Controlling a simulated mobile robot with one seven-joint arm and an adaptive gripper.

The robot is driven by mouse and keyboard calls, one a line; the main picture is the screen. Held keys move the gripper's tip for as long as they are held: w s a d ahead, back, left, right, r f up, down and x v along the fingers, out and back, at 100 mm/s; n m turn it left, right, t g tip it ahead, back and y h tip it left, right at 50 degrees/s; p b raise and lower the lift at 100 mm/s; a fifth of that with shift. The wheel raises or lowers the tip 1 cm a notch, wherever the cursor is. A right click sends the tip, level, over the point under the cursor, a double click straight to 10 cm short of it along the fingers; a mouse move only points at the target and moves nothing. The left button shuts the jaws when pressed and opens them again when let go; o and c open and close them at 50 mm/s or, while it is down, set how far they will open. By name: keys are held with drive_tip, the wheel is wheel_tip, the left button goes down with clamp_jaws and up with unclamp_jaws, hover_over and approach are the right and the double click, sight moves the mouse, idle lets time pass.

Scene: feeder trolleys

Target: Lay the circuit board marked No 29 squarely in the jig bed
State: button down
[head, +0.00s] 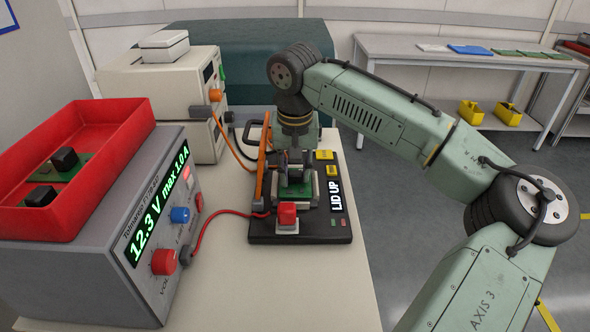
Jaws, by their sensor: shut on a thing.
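The jig (257,236) is a black base on the bench, with a small display reading LID UP. Its orange lid (263,160) stands raised on the left side. A green circuit board (296,190) with a dark block on it shows at the jig bed, under my gripper (294,166). My gripper points down and is shut on this board, seemingly by the dark block. The wrist and fingers hide part of it. I cannot read a No 29 mark, nor tell whether the board rests in the bed or is held just above it.
A red tray (118,135) with green boards sits on the grey power supply (115,225) at left. A cream instrument (140,90) stands behind. A far table (400,48) holds flat boards.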

sight(295, 189)
drive_tip(key=shift+f, duration=0.2)
drive_tip(key=shift+f, duration=0.2)
drive_tip(key=c, duration=1.3)
unclamp_jaws()
drive_tip(key=shift+r, duration=0.1)
wheel_tip(295, 189, up, 12)
drive_tip(key=s+b, duration=0.1)
drive_tip(key=b, duration=0.1)
drive_tip(key=shift+s, duration=0.4)
